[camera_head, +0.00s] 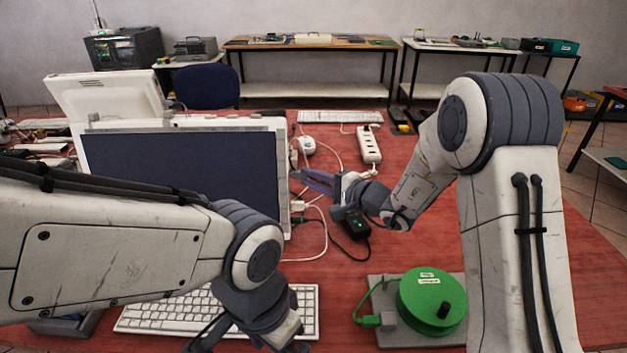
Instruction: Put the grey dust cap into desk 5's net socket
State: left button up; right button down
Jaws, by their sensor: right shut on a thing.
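My right gripper (312,181) is above the red desk (400,262), by the right edge of the monitor (180,165), with its fingers pointing left. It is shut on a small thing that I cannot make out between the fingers. I cannot pick out the grey dust cap anywhere else. The net socket of desk 5 cannot be told apart; white plugs and cables (298,206) lie by the monitor's right edge, partly behind my gripper.
A green cable reel (432,300) on a grey base stands at the front right. A black adapter (355,225) with a green light is just below my right gripper. A white power strip (369,145), a mouse (306,145) and another keyboard (340,117) lie farther back. The desk's right side is clear.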

jog(key=shift+a+b, duration=0.45)
jog(key=shift+a, duration=0.1)
jog(key=c, duration=0.7)
grip_release()
